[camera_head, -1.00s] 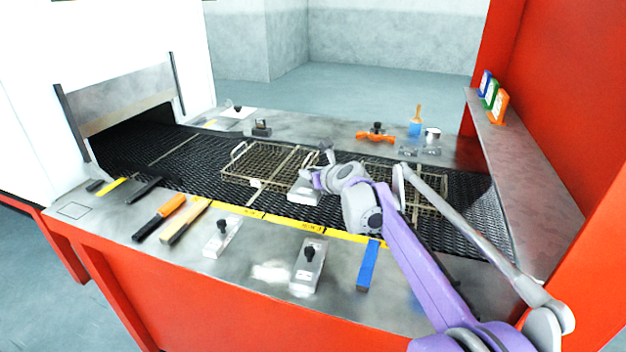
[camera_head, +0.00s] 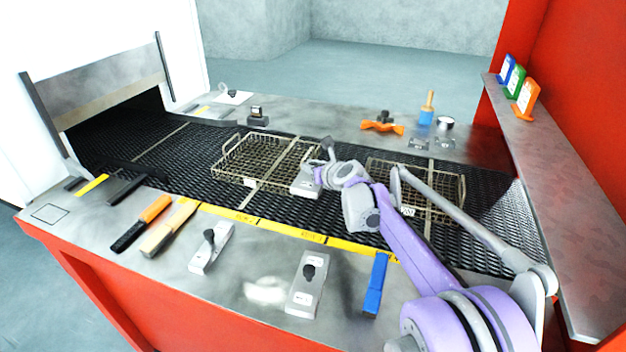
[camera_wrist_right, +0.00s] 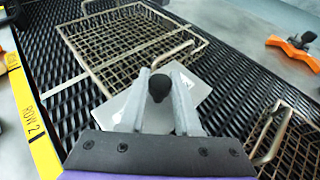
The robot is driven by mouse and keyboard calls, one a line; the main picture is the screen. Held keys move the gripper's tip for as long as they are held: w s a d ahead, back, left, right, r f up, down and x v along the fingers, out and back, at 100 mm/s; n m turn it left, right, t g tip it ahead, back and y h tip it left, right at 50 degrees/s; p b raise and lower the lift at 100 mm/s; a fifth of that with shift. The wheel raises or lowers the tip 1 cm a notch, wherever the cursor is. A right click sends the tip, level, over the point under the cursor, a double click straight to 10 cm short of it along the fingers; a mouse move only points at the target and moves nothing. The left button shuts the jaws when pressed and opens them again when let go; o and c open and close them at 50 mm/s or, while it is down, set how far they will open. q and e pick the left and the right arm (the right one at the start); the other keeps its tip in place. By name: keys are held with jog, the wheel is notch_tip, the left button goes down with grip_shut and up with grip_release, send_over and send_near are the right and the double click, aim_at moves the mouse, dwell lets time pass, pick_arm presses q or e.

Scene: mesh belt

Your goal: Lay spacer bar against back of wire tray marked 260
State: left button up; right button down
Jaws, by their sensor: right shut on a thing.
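My right gripper (camera_head: 318,172) is shut on the black knob (camera_wrist_right: 159,86) of a flat grey metal spacer bar. The bar (camera_head: 304,187) is at the right end of the left wire tray (camera_head: 233,183); it also shows in the wrist view (camera_wrist_right: 118,110), angled beside the tray's near end (camera_wrist_right: 100,78). I cannot tell whether it touches the tray or the belt. A second wire tray (camera_head: 463,190) lies to the right of the gripper, partly behind my arm. Its small tag (camera_head: 407,211) is too small to read surely. My left gripper is out of view.
The black mesh belt (camera_head: 190,165) runs into an opening at left. Two more knobbed metal blocks (camera_head: 214,252) (camera_head: 302,295), an orange-handled tool (camera_head: 152,212) and a blue bar (camera_head: 376,285) lie on the front ledge. An orange clamp-like piece (camera_head: 382,127) is on the back ledge.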

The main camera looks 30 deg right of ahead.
jog(key=shift+f, duration=2.05)
jog(key=c, duration=0.6)
grip_release()
jog(key=shift+f, duration=0.1)
jog(key=shift+r, duration=0.2)
jog(key=v, duration=1.2)
jog(key=shift+f, duration=0.1)
